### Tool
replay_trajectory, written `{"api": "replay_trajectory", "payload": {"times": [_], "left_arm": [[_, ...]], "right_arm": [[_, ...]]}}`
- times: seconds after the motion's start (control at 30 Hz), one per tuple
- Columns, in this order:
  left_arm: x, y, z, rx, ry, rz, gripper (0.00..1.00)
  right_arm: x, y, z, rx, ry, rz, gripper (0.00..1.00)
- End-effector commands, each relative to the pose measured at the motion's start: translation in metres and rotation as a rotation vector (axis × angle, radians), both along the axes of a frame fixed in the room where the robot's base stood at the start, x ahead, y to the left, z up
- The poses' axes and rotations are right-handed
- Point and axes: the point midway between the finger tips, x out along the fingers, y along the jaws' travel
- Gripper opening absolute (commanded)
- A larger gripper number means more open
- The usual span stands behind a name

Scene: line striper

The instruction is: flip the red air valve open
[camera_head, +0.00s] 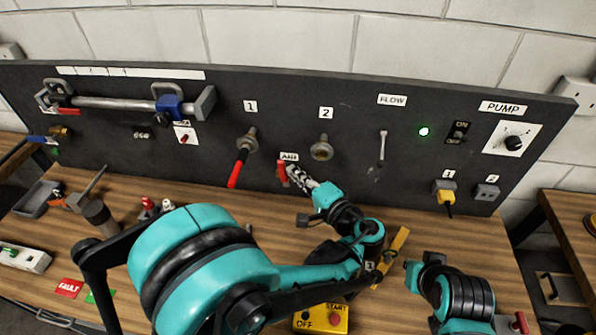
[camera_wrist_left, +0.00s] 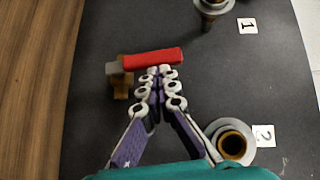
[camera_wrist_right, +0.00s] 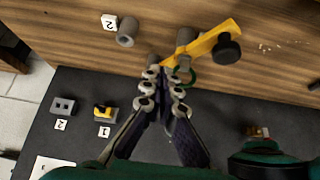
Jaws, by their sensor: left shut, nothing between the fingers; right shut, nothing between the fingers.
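The red air valve lever (camera_head: 282,174) hangs down on the black panel just below the AIR label (camera_head: 289,157). In the left wrist view the red lever (camera_wrist_left: 152,59) extends from a brass valve body (camera_wrist_left: 120,80). My left gripper (camera_head: 291,170) is shut and empty, its tips right beside the lever; in the left wrist view the tips (camera_wrist_left: 160,72) lie at the lever's edge, and I cannot tell whether they touch. My right gripper (camera_wrist_right: 166,75) is shut and empty above the bench near a yellow handle (camera_wrist_right: 212,42).
A larger red-handled valve (camera_head: 239,165) is left of the air valve, under label 1. A bare pipe fitting (camera_head: 321,150) is to its right, under label 2. The yellow plug (camera_head: 445,190) sits in socket 1. A START/OFF box (camera_head: 321,318) stands at the bench front.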

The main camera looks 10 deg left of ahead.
Motion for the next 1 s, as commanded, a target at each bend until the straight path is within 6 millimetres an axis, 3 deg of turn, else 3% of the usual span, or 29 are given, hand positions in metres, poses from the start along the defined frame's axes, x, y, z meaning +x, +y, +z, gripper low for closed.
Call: {"api": "replay_trajectory", "payload": {"times": [0.5, 1.0], "left_arm": [[-0.003, 0.036, 0.012, -0.443, -0.025, 0.005, 0.00], [-0.004, 0.071, -0.002, -0.918, -0.054, 0.007, 0.00]], "right_arm": [[0.000, 0.000, 0.059, 0.000, 0.000, 0.000, 0.00], [0.000, 0.000, 0.089, 0.000, 0.000, 0.000, 0.00]]}}
